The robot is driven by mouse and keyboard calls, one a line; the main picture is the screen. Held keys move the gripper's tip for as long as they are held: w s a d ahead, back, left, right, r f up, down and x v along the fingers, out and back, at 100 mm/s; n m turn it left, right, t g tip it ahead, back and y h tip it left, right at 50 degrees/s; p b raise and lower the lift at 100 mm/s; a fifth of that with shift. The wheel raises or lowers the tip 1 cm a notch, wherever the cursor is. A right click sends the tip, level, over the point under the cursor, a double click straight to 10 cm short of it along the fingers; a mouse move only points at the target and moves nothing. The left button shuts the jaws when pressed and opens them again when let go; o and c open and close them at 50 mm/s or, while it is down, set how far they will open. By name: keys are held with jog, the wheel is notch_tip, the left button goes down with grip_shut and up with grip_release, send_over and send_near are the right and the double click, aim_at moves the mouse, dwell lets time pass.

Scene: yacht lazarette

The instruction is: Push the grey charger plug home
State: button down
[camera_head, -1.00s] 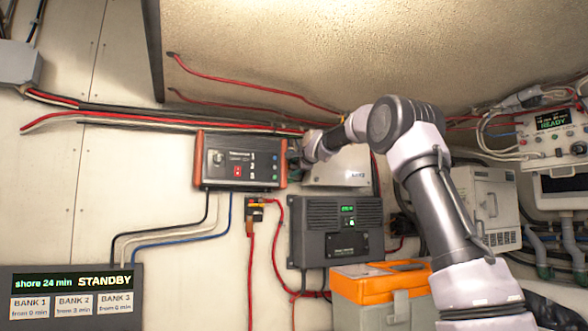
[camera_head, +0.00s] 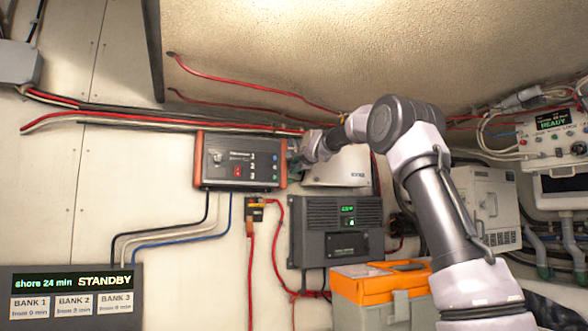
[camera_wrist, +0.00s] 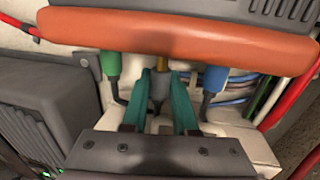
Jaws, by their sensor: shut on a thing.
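The charger is a dark box (camera_head: 240,160) with orange end caps, mounted on the wall. In the wrist view its orange end cap (camera_wrist: 180,38) spans the top. My gripper (camera_wrist: 162,82) has teal fingers closed around the grey plug (camera_wrist: 158,90), just below that cap. A green plug (camera_wrist: 112,64) is to its left and a blue plug (camera_wrist: 214,78) to its right, both up against the cap. In the head view my gripper (camera_head: 297,158) is at the charger's right end, and the plugs are hidden.
A dark finned unit (camera_head: 338,222) is mounted below, with a white box (camera_head: 340,168) behind my wrist. An orange-lidded case (camera_head: 380,280) stands lower right. Red and black cables (camera_head: 180,122) run along the wall. A display (camera_head: 72,290) reads STANDBY.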

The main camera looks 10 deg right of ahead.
dwell(0.8)
jog(key=shift+s+a+f, duration=0.1)
jog(key=shift+s+a, duration=0.1)
jog(key=shift+a, duration=0.45)
jog(key=shift+s+a, duration=0.15)
jog(key=shift+a, duration=0.5)
jog(key=shift+d, duration=0.1)
jog(key=c, duration=0.7)
grip_release()
jog(key=shift+s, duration=0.3)
jog(key=v, duration=1)
jog(key=shift+s, duration=0.1)
